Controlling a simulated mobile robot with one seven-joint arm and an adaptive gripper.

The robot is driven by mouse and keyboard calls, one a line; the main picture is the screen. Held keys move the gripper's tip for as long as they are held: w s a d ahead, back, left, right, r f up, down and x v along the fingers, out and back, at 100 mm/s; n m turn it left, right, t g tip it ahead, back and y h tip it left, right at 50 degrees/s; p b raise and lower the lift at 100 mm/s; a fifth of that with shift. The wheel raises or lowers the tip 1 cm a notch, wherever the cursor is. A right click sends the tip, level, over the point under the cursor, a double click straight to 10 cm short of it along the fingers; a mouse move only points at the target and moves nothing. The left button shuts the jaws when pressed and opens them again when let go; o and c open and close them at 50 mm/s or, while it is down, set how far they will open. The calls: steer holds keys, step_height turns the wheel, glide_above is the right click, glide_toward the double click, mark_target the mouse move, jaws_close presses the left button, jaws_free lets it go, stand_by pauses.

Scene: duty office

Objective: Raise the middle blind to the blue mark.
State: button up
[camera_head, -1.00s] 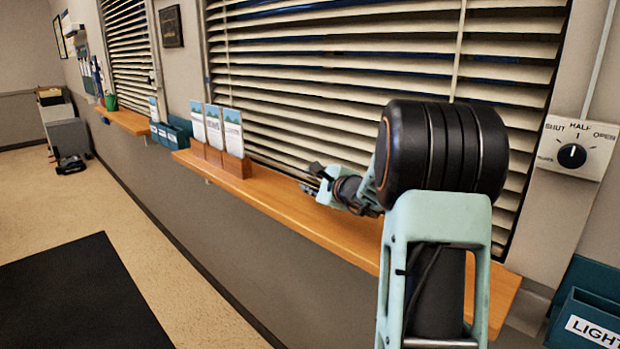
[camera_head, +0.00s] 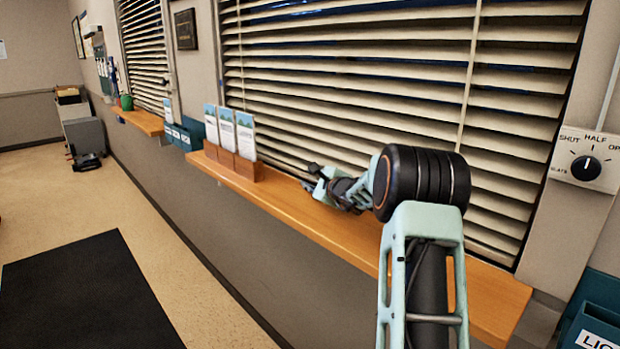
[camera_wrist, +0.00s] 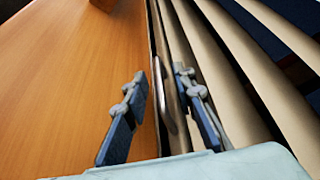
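The large cream slatted blind (camera_head: 350,100) hangs lowered in front of me, its lower slats close to the orange wooden sill (camera_head: 270,205). My gripper (camera_head: 313,172) is low at this blind, just above the sill. In the wrist view my gripper (camera_wrist: 160,74) is open, one finger over the sill side and the other on the slat side. A narrow grey metal loop or handle (camera_wrist: 170,88) shows between the fingers, beside the blind's lower edge. I cannot tell whether the fingers touch it. No blue mark can be made out.
Brochure holders (camera_head: 232,168) stand on the sill left of my gripper. A dial marked SHUT and HALF (camera_head: 586,168) is on the right wall. Another blind (camera_head: 145,50) hangs farther left. A dark mat (camera_head: 90,295) lies on open floor.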

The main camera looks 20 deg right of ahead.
steer(key=shift+w, duration=0.25)
steer(key=shift+c, duration=0.5)
jaws_close()
